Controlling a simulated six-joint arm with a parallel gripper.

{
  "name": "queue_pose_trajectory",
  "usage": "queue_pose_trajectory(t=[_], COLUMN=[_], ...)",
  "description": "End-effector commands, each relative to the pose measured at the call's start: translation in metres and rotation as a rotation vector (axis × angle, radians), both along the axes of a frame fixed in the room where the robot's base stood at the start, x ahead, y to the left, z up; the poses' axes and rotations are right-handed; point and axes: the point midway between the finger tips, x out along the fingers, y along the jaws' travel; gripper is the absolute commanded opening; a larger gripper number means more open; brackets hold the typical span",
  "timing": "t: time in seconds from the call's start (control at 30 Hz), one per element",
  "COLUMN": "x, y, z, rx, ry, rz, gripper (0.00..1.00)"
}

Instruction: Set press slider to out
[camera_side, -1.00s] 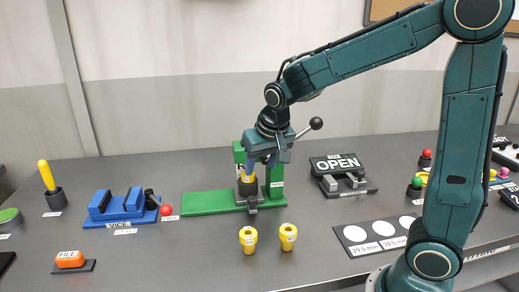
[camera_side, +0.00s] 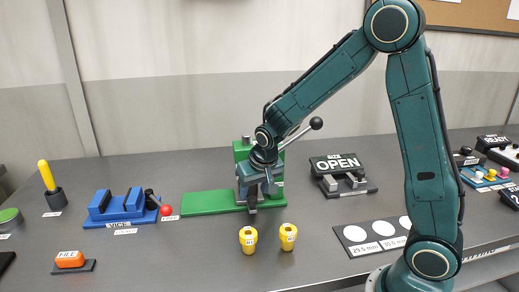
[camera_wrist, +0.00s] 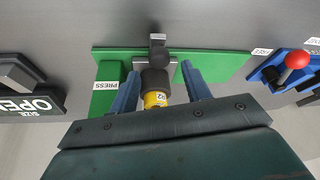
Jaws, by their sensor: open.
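The green press (camera_side: 208,202) stands mid-table, with its long flat base to the left and its upright partly hidden behind my gripper. Its lever ends in a black ball (camera_side: 316,123), raised to the upper right. A grey block, seemingly the slider (camera_wrist: 157,42), juts from the base in the wrist view. A dark cylinder (camera_wrist: 155,79) and a yellow part with a white label (camera_wrist: 155,99) are between my fingers. My gripper (camera_wrist: 157,82) is open, its blue fingers on either side of them. In the side view, my gripper (camera_side: 257,188) hides the yellow part.
Two yellow parts (camera_side: 248,239) (camera_side: 288,236) stand in front of the press. A blue vise (camera_side: 122,208) is to the left, and an OPEN sign (camera_side: 336,164) to the right. A size plate with white circles (camera_side: 372,236) lies front right. An orange FILE block (camera_side: 70,260) is front left.

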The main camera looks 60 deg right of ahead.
Motion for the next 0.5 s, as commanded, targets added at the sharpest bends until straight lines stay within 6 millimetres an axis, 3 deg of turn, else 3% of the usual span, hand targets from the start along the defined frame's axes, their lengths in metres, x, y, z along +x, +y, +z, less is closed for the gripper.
queue_pose_trajectory(t=[0.2,0.5], x=[0.007,0.010], y=[-0.003,-0.005], z=[-0.019,-0.028], rx=[0.001,0.000], ry=[0.002,0.000], rz=[0.000,0.000], gripper=[0.48,0.48])
